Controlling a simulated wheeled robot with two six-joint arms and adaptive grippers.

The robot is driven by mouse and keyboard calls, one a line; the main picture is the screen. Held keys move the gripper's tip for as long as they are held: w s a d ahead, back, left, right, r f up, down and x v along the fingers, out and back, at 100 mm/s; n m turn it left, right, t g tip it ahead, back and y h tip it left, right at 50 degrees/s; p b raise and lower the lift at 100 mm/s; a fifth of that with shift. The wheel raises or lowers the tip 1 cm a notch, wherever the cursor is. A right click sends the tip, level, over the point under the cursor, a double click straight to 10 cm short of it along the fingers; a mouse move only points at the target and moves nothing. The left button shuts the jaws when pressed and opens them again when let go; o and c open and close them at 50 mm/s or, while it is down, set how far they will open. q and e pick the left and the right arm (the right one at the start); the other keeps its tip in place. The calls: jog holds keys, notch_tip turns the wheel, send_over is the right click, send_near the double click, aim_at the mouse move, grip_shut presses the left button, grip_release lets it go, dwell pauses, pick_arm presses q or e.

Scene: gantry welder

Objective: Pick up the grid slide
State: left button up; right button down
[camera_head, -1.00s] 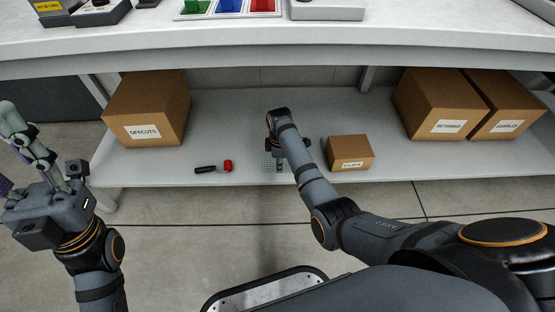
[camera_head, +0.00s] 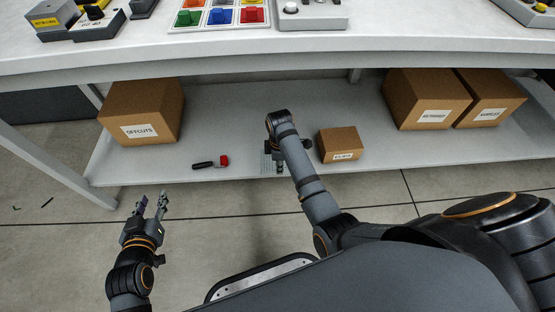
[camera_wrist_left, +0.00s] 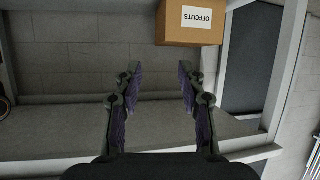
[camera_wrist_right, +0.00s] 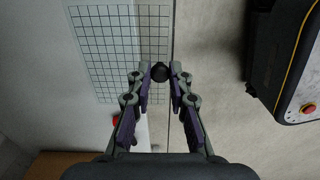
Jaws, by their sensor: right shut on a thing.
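The grid slide (camera_wrist_right: 105,50) is a clear sheet with dark grid lines in the right wrist view, with a dark round knob (camera_wrist_right: 158,73) at its edge. My right gripper (camera_wrist_right: 160,75) is shut on the slide at this knob. In the head view a small part of the grid slide (camera_head: 266,164) shows beside my right gripper (camera_head: 280,168) at the lower shelf's front edge; my arm hides the rest. Whether it touches the shelf I cannot tell. My left gripper (camera_head: 152,202) is open and empty in front of the shelf; its parted fingers show in the left wrist view (camera_wrist_left: 158,75).
On the lower shelf (camera_head: 235,115) lie a black-and-red tool (camera_head: 210,162), a small box (camera_head: 339,144) to the right, an OFFCUTS box (camera_head: 141,112) at left and two larger boxes (camera_head: 427,99) (camera_head: 490,96) at right. The worktop (camera_head: 300,45) overhangs the shelf.

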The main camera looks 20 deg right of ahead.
pick_arm(q)
jog(key=s+f+g+p, duration=0.3)
jog(key=s+f+g, duration=0.6)
jog(key=s+f, duration=0.2)
jog(key=s, duration=0.2)
jog(key=shift+s+d, duration=0.3)
jog(key=shift+d, duration=0.1)
pick_arm(e)
jog(key=s, duration=0.1)
jog(key=s+r, duration=0.1)
jog(key=s, duration=0.1)
jog(key=s+r, duration=0.1)
jog(key=s, duration=0.1)
jog(key=shift+s+r, duration=0.2)
